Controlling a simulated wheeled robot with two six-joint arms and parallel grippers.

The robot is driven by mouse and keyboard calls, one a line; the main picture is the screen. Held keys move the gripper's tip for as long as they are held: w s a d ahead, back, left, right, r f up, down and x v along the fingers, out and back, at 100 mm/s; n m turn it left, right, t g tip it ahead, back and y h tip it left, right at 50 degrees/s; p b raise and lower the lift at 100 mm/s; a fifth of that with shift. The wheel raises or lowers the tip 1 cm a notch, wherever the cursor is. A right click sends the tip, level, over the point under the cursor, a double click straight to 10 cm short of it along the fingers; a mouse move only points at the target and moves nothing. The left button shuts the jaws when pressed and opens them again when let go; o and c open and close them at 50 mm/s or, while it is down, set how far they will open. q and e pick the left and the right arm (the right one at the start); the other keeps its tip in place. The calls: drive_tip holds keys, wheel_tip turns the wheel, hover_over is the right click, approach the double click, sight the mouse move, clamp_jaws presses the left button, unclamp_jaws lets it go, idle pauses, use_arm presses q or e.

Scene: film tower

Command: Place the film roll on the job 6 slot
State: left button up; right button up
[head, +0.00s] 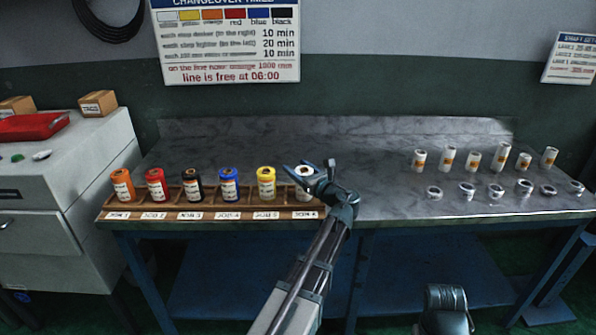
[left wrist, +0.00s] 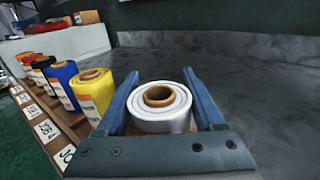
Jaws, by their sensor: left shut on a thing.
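My left gripper (head: 312,172) is shut on a white film roll (head: 304,171). The roll is upright at the right end of the wooden rack (head: 180,202), at the slot whose label (head: 306,215) seems to read job 6. In the left wrist view the white roll (left wrist: 160,105) stands between the two blue fingers (left wrist: 161,95), its brown core facing up. Its base is hidden, so I cannot tell whether it rests in the slot. My right arm's end (head: 446,308) shows at the bottom, but I cannot make out its fingers.
Orange, red, black, blue and yellow (head: 266,183) rolls stand in the other slots to the left. Several small white rolls (head: 447,158) and metal rings (head: 496,191) are on the table's right part. The table (head: 370,170) behind and right of the gripper is bare.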

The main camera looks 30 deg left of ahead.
use_arm(q)
drive_tip(key=shift+f, duration=0.1)
drive_tip(key=o, duration=1.1)
drive_tip(key=shift+f, duration=0.1)
drive_tip(key=o, duration=0.4)
drive_tip(key=shift+o, duration=0.2)
drive_tip(key=shift+r, duration=0.25)
drive_tip(key=v, duration=1.2)
